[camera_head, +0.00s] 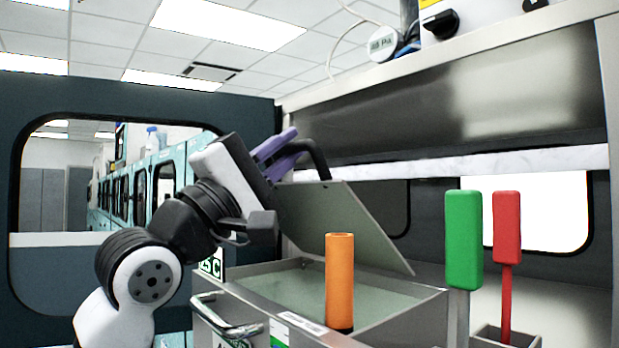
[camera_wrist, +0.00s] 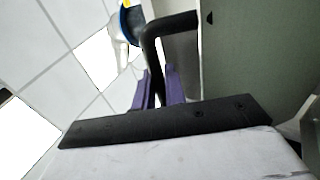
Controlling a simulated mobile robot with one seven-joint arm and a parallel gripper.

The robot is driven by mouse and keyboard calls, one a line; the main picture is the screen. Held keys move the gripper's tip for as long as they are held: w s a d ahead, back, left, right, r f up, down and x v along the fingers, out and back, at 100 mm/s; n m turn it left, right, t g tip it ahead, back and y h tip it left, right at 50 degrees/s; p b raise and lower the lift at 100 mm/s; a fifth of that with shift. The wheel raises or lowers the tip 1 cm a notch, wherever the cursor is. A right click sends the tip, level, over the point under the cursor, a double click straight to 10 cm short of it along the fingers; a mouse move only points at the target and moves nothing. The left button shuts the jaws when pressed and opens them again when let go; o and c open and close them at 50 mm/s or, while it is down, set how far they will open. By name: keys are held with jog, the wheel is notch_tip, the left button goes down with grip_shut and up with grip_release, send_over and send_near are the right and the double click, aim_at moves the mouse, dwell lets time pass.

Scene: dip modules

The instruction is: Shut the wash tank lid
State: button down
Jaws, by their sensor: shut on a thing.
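The wash tank lid (camera_head: 338,222) is a flat grey-green panel standing tilted open over the tank (camera_head: 290,290). Its black bar handle (camera_head: 318,158) sticks out near the lid's upper left edge. My gripper (camera_head: 288,146), with purple fingers, is at that handle and shut on it. In the wrist view, the purple fingers of my gripper (camera_wrist: 159,88) lie on both sides of the black handle (camera_wrist: 152,45), and the lid (camera_wrist: 250,60) fills the upper right. The tank below holds a pale greenish liquid surface, partly hidden by the lid and an orange handle.
An orange upright handle (camera_head: 339,280) stands in front of the tank. A green paddle-shaped handle (camera_head: 464,240) and a red one (camera_head: 506,225) stand to the right, the red one at a small metal bin (camera_head: 490,337). A metal shelf or hood (camera_head: 460,105) spans above.

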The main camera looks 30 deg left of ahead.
jog(key=s+a+f+t+b, duration=0.1)
jog(key=s+f+t+b, duration=0.1)
jog(key=s+f+b, duration=0.2)
jog(key=shift+a+f+h+b, duration=0.25)
jog(key=shift+f+h+b, duration=0.15)
jog(key=shift+f+b, duration=0.6)
jog(key=shift+s, duration=0.1)
